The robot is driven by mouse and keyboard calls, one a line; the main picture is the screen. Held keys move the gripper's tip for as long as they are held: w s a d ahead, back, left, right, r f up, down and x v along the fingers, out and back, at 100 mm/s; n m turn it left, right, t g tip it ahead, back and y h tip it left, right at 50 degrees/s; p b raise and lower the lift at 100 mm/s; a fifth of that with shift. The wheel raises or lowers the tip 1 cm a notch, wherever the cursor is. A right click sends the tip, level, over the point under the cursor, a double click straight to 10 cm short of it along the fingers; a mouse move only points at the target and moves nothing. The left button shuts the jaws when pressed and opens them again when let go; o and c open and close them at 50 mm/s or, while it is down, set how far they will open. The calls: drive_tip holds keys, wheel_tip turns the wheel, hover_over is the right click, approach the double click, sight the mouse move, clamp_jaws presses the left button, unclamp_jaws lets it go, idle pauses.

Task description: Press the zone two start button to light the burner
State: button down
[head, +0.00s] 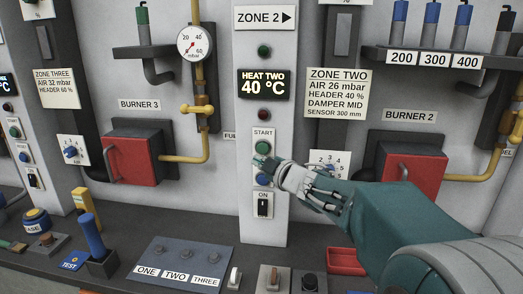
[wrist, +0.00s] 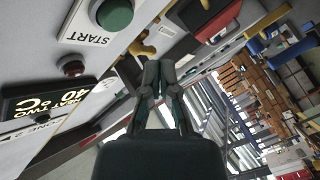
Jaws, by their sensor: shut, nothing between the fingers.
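The zone two column (head: 277,222) carries a green START button (head: 263,148) under its label, with a blue button (head: 263,179) and an ON switch (head: 263,205) below. My gripper (head: 265,165) is shut and empty, reaching from the right, its tips just below the green button in the head view. In the wrist view the green button (wrist: 115,12) is at the upper left, and my gripper (wrist: 157,68) is beside it with a visible gap. The HEAT TWO display (head: 264,84) reads 40 °C; a dark red lamp (head: 262,107) sits under it.
Burner 2's red box (head: 412,174) is behind my arm at right; burner 3's red box (head: 132,160) is at left. A numbered dial (head: 326,163) is close to my gripper. The bench below holds a ONE TWO THREE panel (head: 180,262) and a blue TEST lever (head: 93,238).

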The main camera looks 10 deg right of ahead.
sight(257, 150)
drive_tip(key=shift+w+d, duration=0.4)
drive_tip(key=shift+w, duration=0.45)
drive_tip(key=shift+w+d, duration=0.4)
drive_tip(key=shift+w, duration=0.45)
drive_tip(key=shift+w+d, duration=0.2)
drive_tip(key=shift+w, duration=0.1)
drive_tip(key=shift+w+d, duration=0.15)
drive_tip(key=shift+w, duration=0.25)
idle(0.9)
drive_tip(key=shift+s+r, duration=0.1)
drive_tip(key=shift+s, duration=0.05)
idle(0.3)
drive_tip(key=shift+s+a, duration=0.35)
drive_tip(key=shift+s, duration=0.3)
drive_tip(key=s, duration=0.1)
drive_tip(key=s+a, duration=0.1)
drive_tip(key=s, duration=0.1)
drive_tip(key=s+a, duration=0.1)
drive_tip(key=shift+s, duration=0.3)
